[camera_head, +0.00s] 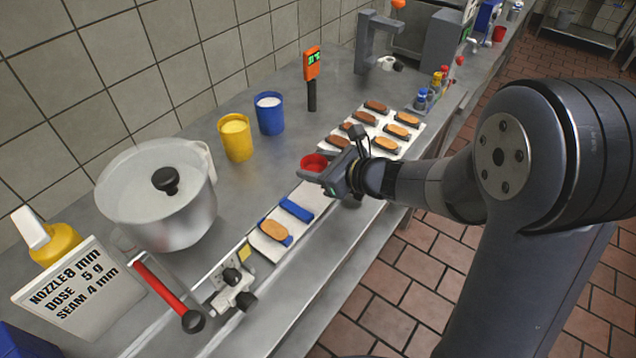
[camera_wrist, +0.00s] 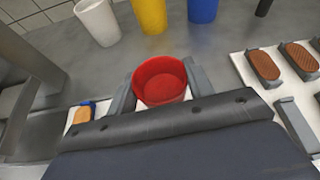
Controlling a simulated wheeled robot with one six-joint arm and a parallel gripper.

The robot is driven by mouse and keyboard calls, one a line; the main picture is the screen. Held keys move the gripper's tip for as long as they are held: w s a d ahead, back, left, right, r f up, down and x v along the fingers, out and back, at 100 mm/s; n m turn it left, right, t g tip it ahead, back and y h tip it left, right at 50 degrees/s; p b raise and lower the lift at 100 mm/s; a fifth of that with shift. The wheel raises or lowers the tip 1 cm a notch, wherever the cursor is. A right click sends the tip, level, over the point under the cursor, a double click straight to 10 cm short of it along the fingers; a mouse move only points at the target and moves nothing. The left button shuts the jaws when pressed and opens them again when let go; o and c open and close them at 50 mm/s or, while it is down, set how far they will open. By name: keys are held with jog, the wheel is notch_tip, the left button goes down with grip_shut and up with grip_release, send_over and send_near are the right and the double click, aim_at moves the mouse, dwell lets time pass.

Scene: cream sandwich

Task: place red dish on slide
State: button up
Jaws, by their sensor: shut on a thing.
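The red dish (camera_head: 314,162) is a small round open cup held at my gripper's tips (camera_head: 328,176), above the counter. In the wrist view the red dish (camera_wrist: 161,80) sits between the two grey fingers, its open top and empty-looking inside showing. My gripper is shut on it. A long pale strip (camera_head: 305,192) runs along the counter's front below the gripper and may be the slide. On its near part lie a blue block (camera_head: 296,209) and a tan biscuit (camera_head: 273,230). My gripper hides part of the strip, and I cannot tell whether the dish touches anything.
A white tray (camera_head: 384,128) of several biscuits lies just beyond my gripper. A yellow cup (camera_head: 236,140), a blue cup (camera_head: 269,116) and an orange-topped probe (camera_head: 311,70) stand behind. A large pot (camera_head: 160,205) and a red-handled lever (camera_head: 160,285) are at left.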

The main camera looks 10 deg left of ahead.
aim_at(317, 192)
jog(key=shift+f, duration=2.85)
jog(key=shift+b, duration=0.3)
jog(key=shift+f, duration=0.15)
jog(key=o, duration=0.9)
jog(key=shift+o, duration=0.2)
jog(key=shift+r, duration=0.2)
jog(key=v, duration=1.2)
